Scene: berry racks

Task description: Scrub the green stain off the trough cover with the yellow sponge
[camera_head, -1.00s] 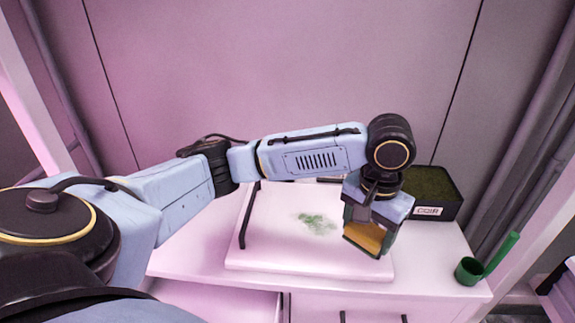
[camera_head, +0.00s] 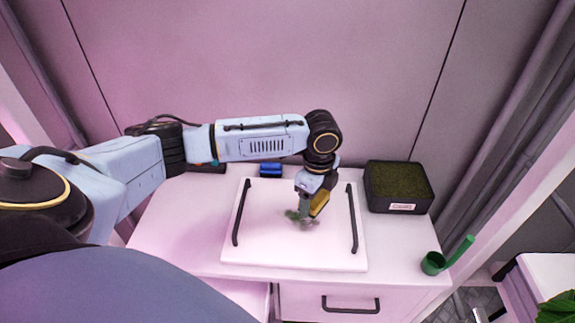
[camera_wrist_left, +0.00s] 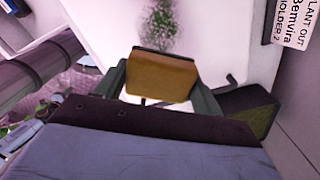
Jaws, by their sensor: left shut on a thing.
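The white trough cover (camera_head: 270,240) lies on the bench with a black handle bar on each side. A green stain (camera_head: 290,215) shows near its middle, partly hidden by my left gripper. In the left wrist view the stain (camera_wrist_left: 160,25) lies just beyond the sponge. My left gripper (camera_head: 310,203) is shut on the yellow sponge (camera_head: 319,203) and is over the stain area. The sponge (camera_wrist_left: 160,76) sits between the two fingers in the left wrist view. Whether the sponge touches the cover I cannot tell. My right gripper is not in view.
A black box of coir (camera_head: 398,185) stands at the back right of the bench. A green scoop (camera_head: 434,263) is at the right front edge. A blue object (camera_head: 270,169) lies at the back. A drawer (camera_head: 330,302) is below the bench top.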

